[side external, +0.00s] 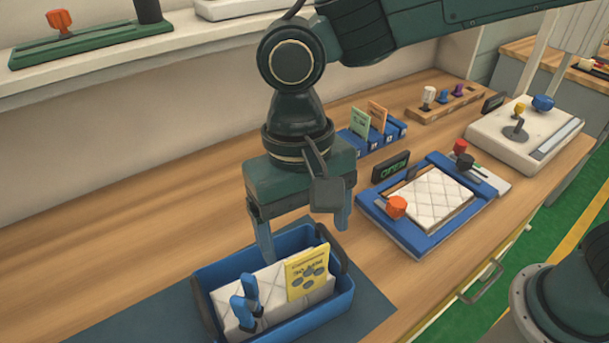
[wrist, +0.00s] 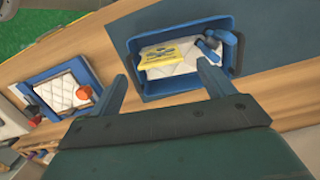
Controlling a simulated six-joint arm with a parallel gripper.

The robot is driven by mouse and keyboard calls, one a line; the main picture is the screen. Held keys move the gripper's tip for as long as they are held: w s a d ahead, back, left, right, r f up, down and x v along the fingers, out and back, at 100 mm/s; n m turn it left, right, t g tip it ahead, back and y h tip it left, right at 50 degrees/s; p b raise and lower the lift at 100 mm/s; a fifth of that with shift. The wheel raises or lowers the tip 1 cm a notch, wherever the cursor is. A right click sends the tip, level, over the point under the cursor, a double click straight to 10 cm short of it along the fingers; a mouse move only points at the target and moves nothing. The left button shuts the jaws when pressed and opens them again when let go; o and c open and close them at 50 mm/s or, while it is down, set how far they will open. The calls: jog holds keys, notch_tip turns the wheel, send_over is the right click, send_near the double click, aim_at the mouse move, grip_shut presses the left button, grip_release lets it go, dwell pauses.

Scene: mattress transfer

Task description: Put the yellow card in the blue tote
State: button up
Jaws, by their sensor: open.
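The yellow card (side external: 307,273) stands tilted inside the blue tote (side external: 335,301), against a white quilted mattress piece (side external: 265,281). The card also shows in the wrist view (wrist: 170,53), lying within the walls of the tote (wrist: 185,91). My gripper (side external: 303,238) is above the tote, with its fingers spread apart and nothing between them. In the wrist view its two fingers (wrist: 164,89) are apart, and the card shows beyond them. I cannot tell the exact height of the fingertips over the tote's rim.
Blue clamp-like pieces (side external: 246,302) sit in the tote beside the mattress piece. A blue frame (side external: 411,241) holding another quilted piece stands to the right, with a red-orange knob. A blue rack (side external: 386,137) with green and orange cards is behind. The left bench is clear.

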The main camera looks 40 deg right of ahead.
jog(key=shift+w+r, duration=0.2)
jog(key=shift+r, duration=1.25)
jog(key=shift+w+r, duration=0.15)
jog(key=shift+r, duration=1.3)
jog(key=shift+d, duration=0.15)
jog(key=d+r+t+y, duration=0.1)
jog(key=d+r, duration=0.2)
jog(key=d, duration=0.7)
jog(key=s+d+t, duration=0.2)
jog(key=s+d, duration=0.1)
jog(key=d, duration=0.4)
jog(key=s+d+f+t, duration=0.1)
jog(key=s+d+t, duration=0.1)
jog(key=s+d, duration=0.2)
jog(key=s+d+f+n+t+h, duration=0.1)
jog(key=s+d+t, duration=0.1)
jog(key=d, duration=0.8)
jog(key=shift+s+d+f, duration=0.2)
jog(key=shift+s+f, duration=0.05)
jog(key=shift+s, duration=0.65)
